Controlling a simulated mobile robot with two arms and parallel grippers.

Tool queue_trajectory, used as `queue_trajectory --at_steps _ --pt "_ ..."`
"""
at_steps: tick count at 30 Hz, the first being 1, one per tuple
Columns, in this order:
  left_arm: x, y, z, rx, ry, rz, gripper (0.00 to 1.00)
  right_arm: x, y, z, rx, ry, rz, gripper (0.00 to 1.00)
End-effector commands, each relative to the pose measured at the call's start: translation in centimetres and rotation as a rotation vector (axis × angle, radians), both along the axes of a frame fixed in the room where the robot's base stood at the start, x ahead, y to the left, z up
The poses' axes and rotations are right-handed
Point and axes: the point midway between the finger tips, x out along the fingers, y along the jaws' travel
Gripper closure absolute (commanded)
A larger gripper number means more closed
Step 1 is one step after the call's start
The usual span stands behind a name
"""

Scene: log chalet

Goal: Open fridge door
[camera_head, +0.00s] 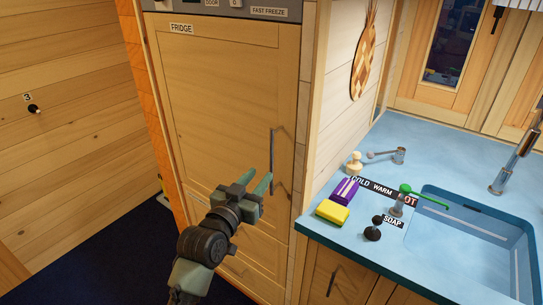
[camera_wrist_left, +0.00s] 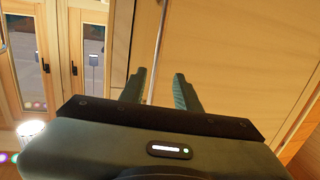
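The fridge door (camera_head: 220,100) is a tall light-wood panel under a "FRIDGE" label, and it looks shut. Its handle (camera_head: 272,150) is a thin, dark vertical bar near the door's right edge. My left gripper (camera_head: 258,179) is open in front of the lower part of the handle, its fingers pointing at the door. In the left wrist view the handle (camera_wrist_left: 158,45) runs down between the two open fingers (camera_wrist_left: 160,86). I cannot tell whether either finger touches it. The handle's lower end is hidden by the gripper. My right gripper is not in view.
A blue counter (camera_head: 340,235) with a sink (camera_head: 480,240) stands right of the fridge. Dark floor (camera_head: 110,260) lies clear at the left.

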Motion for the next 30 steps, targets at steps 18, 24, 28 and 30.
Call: queue_trajectory --at_steps 18,24,28,30 --pt "5.9 -3.1 2.4 -0.009 -0.038 -0.011 0.68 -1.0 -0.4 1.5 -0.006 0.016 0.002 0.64" --pt "6.8 -3.5 2.3 -0.008 -0.038 -0.010 0.68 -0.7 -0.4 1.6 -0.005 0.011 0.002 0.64" --pt "6.9 -3.6 2.3 -0.008 -0.038 -0.010 0.68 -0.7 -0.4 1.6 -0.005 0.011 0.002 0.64" --pt "6.9 -3.6 2.3 -0.008 -0.038 -0.010 0.68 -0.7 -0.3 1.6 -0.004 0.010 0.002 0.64"
